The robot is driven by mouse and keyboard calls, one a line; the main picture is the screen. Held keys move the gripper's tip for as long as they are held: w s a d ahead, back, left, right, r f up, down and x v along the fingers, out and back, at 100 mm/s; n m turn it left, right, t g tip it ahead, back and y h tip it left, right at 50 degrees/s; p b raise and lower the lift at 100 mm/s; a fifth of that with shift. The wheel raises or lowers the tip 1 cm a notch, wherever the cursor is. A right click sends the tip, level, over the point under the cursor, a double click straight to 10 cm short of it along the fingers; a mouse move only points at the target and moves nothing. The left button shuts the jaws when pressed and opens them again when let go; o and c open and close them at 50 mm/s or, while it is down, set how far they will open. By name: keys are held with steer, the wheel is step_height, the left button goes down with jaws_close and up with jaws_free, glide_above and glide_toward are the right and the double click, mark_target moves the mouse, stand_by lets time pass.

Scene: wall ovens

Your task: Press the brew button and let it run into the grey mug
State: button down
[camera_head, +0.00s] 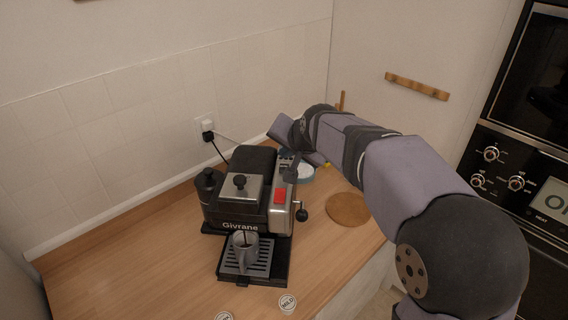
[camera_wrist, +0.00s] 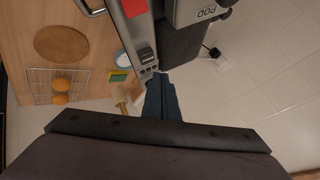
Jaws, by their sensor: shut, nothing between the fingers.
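The black and silver coffee machine (camera_head: 240,190) stands on the wooden counter. A red button (camera_head: 280,196) is on its top right side; red also shows on the machine in the wrist view (camera_wrist: 145,56). The grey mug (camera_head: 245,250) stands upright on the drip tray (camera_head: 262,272) under the spout. A thin dark line shows at the mug's mouth; I cannot tell whether it is coffee. My gripper (camera_wrist: 160,80) is shut and empty, its fingertips close to the machine's side. In the head view my gripper is behind the machine's right rear, its fingertips hard to make out.
Two round labelled pods (camera_head: 288,302) lie at the counter's front. A round wooden board (camera_head: 348,209) lies right of the machine. A wire rack (camera_wrist: 55,86) with round orange items shows in the wrist view. A cord runs to the wall socket (camera_head: 207,127). Ovens (camera_head: 520,170) stand at right.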

steer(key=shift+r+p, duration=1.2)
steer(key=shift+r, duration=0.65)
steer(key=s+d+f+n+g+h+b, duration=0.1)
steer(key=s+d+f+g, duration=0.2)
steer(key=s+d+f, duration=0.2)
steer(key=s+d+f+n+g+h, duration=0.1)
steer(key=s+d+f+n+g, duration=0.1)
steer(key=s+d+f, duration=0.4)
steer(key=s+d+f+n+g+h+b, duration=0.1)
steer(key=s+d+f+g, duration=0.2)
steer(key=s+f, duration=1)
steer(key=s+d, duration=0.2)
steer(key=s, duration=0.6)
steer(key=shift+s+d+n+g+b, duration=0.25)
steer(key=shift+d+n+g+b, duration=0.05)
steer(key=shift+d+n+b, duration=0.1)
steer(key=shift+a, duration=0.1)
stand_by(2.5)
